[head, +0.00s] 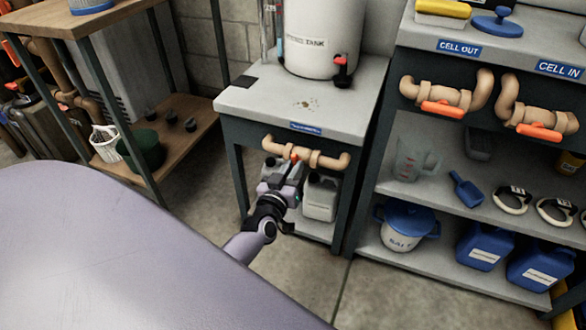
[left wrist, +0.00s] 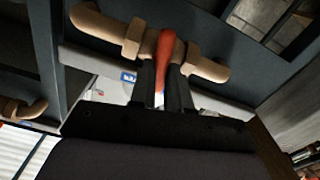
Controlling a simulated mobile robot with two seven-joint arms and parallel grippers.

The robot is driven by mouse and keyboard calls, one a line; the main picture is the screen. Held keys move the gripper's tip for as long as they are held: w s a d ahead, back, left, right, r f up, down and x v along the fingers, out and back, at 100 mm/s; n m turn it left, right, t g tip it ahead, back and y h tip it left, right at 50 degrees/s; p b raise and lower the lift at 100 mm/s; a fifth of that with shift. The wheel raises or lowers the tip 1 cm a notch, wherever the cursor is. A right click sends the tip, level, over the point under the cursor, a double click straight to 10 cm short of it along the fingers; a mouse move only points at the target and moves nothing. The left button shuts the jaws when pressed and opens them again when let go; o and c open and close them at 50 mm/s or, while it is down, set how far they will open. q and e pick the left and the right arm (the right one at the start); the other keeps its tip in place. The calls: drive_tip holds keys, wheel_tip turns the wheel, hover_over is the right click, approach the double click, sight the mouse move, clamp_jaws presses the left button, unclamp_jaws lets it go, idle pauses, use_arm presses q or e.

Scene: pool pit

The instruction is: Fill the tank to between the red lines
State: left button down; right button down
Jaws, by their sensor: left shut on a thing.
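The white tank (head: 322,40) stands on a grey stand (head: 305,107), its upper part cut off by the picture's top edge. A clear vertical tube (head: 278,30) with a blue part runs along the tank's left side. I cannot make out red lines or a level. A tan pipe with a valve (head: 318,158) runs under the stand's top. My left gripper (head: 290,163) is at this valve, shut on its orange-red handle (left wrist: 166,50), which stands between the fingers in the left wrist view (left wrist: 163,85). My right gripper is not in view.
To the right, a shelf unit carries two pipes with orange handles (head: 441,108) (head: 540,131) under the labels CELL OUT and CELL IN. A jug (head: 412,158), a blue scoop (head: 468,190) and a salt bucket (head: 405,228) are on its shelves. A wooden rack (head: 160,140) stands left.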

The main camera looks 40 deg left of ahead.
use_arm(q)
drive_tip(key=shift+a+n, duration=0.1)
drive_tip(key=shift+n, duration=1.7)
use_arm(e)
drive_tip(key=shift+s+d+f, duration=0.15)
use_arm(q)
drive_tip(key=shift+s+f, duration=0.1)
drive_tip(key=c, duration=1.1)
unclamp_jaws()
drive_tip(key=shift+p+v, duration=1.1)
drive_tip(key=shift+v, duration=2.45)
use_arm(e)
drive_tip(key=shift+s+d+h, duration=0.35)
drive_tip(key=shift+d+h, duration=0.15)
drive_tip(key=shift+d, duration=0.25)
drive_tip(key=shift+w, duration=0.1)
